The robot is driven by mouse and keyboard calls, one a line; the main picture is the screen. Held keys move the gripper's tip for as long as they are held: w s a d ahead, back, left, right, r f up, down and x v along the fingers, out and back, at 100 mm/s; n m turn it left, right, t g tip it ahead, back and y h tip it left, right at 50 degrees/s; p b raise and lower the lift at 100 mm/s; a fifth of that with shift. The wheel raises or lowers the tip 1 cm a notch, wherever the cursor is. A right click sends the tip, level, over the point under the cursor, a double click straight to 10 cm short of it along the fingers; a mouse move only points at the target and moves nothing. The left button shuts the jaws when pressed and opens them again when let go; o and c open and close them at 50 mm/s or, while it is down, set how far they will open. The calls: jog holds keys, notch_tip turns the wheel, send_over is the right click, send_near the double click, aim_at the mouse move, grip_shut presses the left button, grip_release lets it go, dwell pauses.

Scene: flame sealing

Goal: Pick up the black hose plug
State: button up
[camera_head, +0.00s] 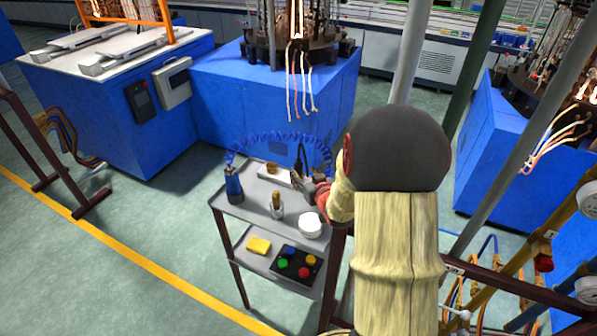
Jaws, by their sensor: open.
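My arm, in a cream sleeve with a dark rounded top, fills the middle right of the head view. My gripper (299,186) is small and grey, open, over the back right part of the cart's upper shelf (247,207). A blue coiled hose (268,136) arches above the shelf from near a blue bottle to behind the gripper. A thin black piece (299,157) stands just behind the gripper at the hose's right part; it may be the black hose plug, but it is too small to be sure. I cannot tell whether the fingers touch it.
The upper shelf also holds the blue bottle (233,185), a brush in a glass (277,204), a white tub (310,227) and a white block (274,174). The lower shelf has a button box (296,266) and a yellow sponge (258,246). Blue machines stand behind.

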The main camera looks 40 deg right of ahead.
aim_at(300, 169)
jog(key=b+x, duration=0.1)
jog(key=x, duration=0.5)
jog(key=shift+w+d, duration=0.1)
jog(key=shift+w, duration=0.1)
jog(key=shift+c, duration=0.7)
grip_shut()
